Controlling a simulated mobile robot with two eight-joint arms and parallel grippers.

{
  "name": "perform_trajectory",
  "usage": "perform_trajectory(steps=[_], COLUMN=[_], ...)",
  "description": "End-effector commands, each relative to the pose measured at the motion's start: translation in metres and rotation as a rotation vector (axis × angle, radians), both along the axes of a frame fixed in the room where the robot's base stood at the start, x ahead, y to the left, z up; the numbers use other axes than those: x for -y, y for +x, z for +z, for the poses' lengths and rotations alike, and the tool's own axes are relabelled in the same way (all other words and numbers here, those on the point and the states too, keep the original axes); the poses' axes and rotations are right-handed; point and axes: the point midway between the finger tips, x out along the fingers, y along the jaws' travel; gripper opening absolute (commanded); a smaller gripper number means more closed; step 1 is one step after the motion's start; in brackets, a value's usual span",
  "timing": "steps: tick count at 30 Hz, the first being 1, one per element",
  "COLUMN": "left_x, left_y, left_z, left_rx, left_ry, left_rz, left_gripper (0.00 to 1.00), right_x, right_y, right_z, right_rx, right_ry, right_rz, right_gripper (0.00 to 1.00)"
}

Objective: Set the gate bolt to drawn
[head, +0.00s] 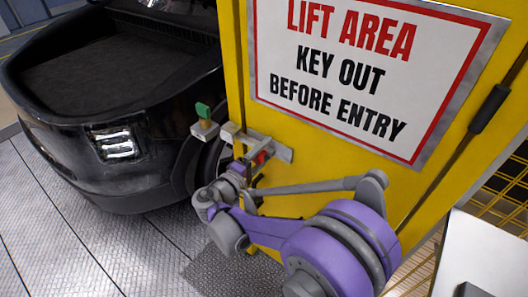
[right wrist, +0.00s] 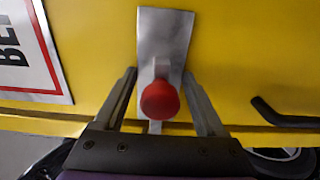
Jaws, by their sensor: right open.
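The gate bolt's red knob (head: 262,157) sits on a grey metal plate (head: 283,153) fixed to the yellow gate (head: 240,75). The knob (right wrist: 160,100) is in the middle of the right wrist view, with the silver plate (right wrist: 165,35) behind it. My right gripper (head: 250,160) is at the bolt, and its two fingers (right wrist: 160,98) stand open on either side of the knob. A gap shows between the knob and each finger. In the head view my gripper partly hides the bolt. My left gripper is not in view.
A grey bracket with a green block (head: 203,110) stands just left of the gate's edge. A black car (head: 110,125) with an open compartment is at the left. A lift area sign (head: 370,70) is on the gate. Metal floor plates (head: 60,230) lie clear at lower left.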

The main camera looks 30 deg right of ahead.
Motion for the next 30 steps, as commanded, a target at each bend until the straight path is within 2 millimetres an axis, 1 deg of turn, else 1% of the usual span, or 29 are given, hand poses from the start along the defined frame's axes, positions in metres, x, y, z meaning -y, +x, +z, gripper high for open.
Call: perform_trajectory(steps=[3,5,6,11,15,30], left_x=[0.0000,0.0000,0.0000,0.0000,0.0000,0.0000], left_y=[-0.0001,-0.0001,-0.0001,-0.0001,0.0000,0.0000], left_z=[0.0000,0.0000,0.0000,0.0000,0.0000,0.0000], left_rx=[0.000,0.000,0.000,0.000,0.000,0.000], left_ry=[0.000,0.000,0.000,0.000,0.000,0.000], left_rz=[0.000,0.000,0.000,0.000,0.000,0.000], left_gripper=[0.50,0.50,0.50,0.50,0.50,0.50], right_x=[-0.0002,-0.0002,-0.0003,-0.0004,-0.0004,-0.0005], right_y=[0.0000,0.0000,0.0000,-0.0002,-0.0002,-0.0002], right_z=[-0.0001,-0.0001,-0.0001,-0.0001,-0.0001,-0.0001], right_rx=[0.000,0.000,0.000,0.000,0.000,0.000], right_ry=[0.000,0.000,0.000,0.000,0.000,0.000], right_rz=[0.000,0.000,0.000,0.000,0.000,0.000], right_gripper=[0.73,0.62,0.55,0.26,0.01,0.00])
